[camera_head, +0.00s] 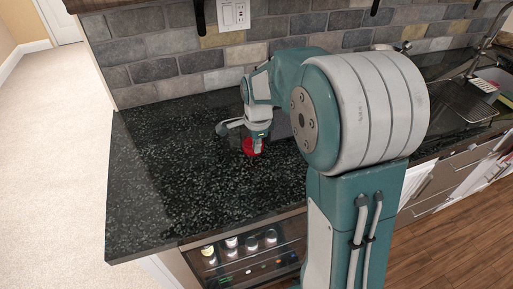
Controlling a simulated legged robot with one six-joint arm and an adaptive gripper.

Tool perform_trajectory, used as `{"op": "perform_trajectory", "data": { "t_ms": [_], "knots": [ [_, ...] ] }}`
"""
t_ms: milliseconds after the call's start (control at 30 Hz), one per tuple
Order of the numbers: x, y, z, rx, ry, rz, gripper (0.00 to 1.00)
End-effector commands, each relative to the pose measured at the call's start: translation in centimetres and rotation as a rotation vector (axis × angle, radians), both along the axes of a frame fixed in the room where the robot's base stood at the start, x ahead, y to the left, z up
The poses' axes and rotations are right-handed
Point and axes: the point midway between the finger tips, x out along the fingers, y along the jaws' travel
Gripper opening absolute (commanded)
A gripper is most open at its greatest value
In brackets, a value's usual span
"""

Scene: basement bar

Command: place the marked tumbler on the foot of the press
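My arm reaches over the dark speckled counter (165,165), and my gripper (256,146) points down close to its surface. A small red thing (249,147) shows at the gripper's fingertips. It may be the marked tumbler, but it is too small and too covered to be sure. I cannot tell whether the fingers are shut on it or beside it. A grey, rounded part sticks out left of my wrist, and I cannot tell what it belongs to. I cannot make out the press or its foot; my large arm joint hides part of the counter.
A stone-tile wall (150,75) with an outlet (234,14) closes the counter's back. A sink with a drying rack (456,102) is at the right. A glass-fronted cooler (245,258) with bottles sits below. The counter's left part is clear.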

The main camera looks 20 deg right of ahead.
Motion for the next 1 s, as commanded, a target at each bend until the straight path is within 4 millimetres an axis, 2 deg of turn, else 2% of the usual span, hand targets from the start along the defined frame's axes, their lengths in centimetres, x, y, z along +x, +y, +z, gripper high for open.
{"op": "perform_trajectory", "data": {
  "t_ms": [100, 400, 433, 467, 500, 533, 867, 1000],
  "knots": [
    [0.0, 0.0, -1.2, 0.000, 0.000, 0.000, 0.00],
    [0.0, 0.0, -1.3, 0.000, -0.002, 0.000, 0.00],
    [0.0, 0.0, -1.4, 0.000, -0.001, 0.000, 0.08],
    [0.0, 0.0, -1.4, 0.000, -0.001, 0.000, 0.21],
    [0.0, 0.0, -1.4, 0.000, -0.001, 0.000, 0.39],
    [0.0, 0.0, -1.4, 0.000, -0.001, 0.000, 0.43],
    [0.0, 0.0, -1.4, 0.000, -0.001, 0.000, 0.43],
    [0.0, 0.0, -0.3, 0.000, -0.005, 0.000, 0.43]
  ]
}}
